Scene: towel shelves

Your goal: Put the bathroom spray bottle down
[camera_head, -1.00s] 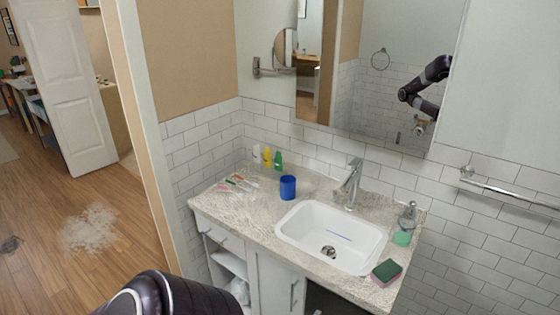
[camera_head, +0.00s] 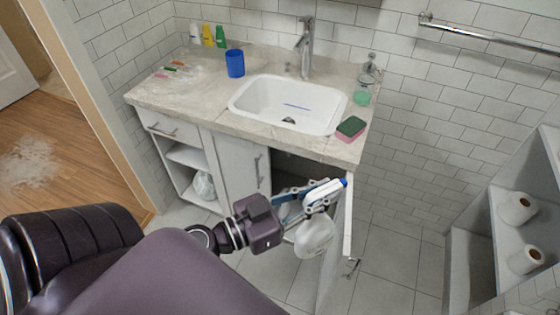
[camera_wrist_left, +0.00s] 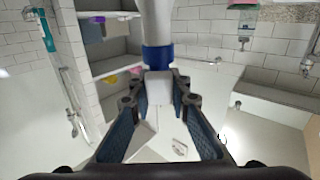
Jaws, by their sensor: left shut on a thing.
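The bathroom spray bottle (camera_head: 315,236) is white with a blue nozzle tip. In the head view it hangs in my left gripper (camera_head: 308,193), in front of the open cabinet under the sink, close to the open cabinet door (camera_head: 338,246). The left wrist view shows my left gripper (camera_wrist_left: 158,110) with its fingers shut on the bottle's neck; the white bottle (camera_wrist_left: 157,20) with a blue collar reaches up out of the picture. The lower part of the bottle is clear of any surface I can make out. My right gripper is not in view.
The counter (camera_head: 190,92) holds a sink (camera_head: 290,103), blue cup (camera_head: 235,63), toothbrushes, several small bottles, a soap dispenser (camera_head: 363,92) and a sponge (camera_head: 351,128). The counter's left front is fairly clear. A shelf with toilet rolls (camera_head: 518,208) stands at right.

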